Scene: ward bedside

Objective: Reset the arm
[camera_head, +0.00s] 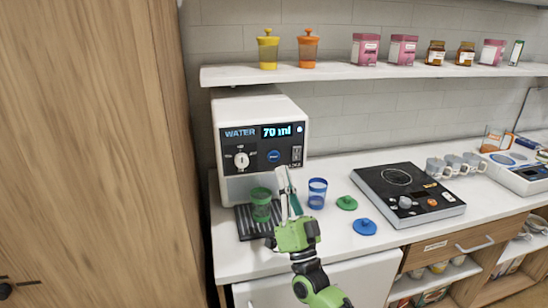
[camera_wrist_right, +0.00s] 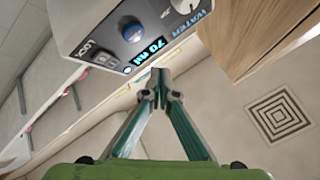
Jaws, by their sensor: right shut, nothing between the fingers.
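My right gripper (camera_head: 284,176) is shut and empty, its fingers pointing up in front of the water dispenser (camera_head: 231,168). In the right wrist view its fingertips (camera_wrist_right: 160,78) meet just below the dispenser's panel (camera_wrist_right: 125,45). A green cup (camera_head: 261,205) stands on the dispenser's dark drip tray (camera_head: 246,229), left of the gripper. A blue cup (camera_head: 317,193) stands on the counter just right of the gripper. The display reads 70 ml. My left gripper is out of view.
A green lid (camera_head: 347,203) and a blue lid (camera_head: 365,226) lie on the white counter (camera_head: 330,240). A hot plate (camera_head: 408,194) is further right, with grey mugs (camera_head: 438,168) behind it. A shelf (camera_head: 350,72) with jars runs above. A wooden cabinet (camera_head: 90,150) stands at left.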

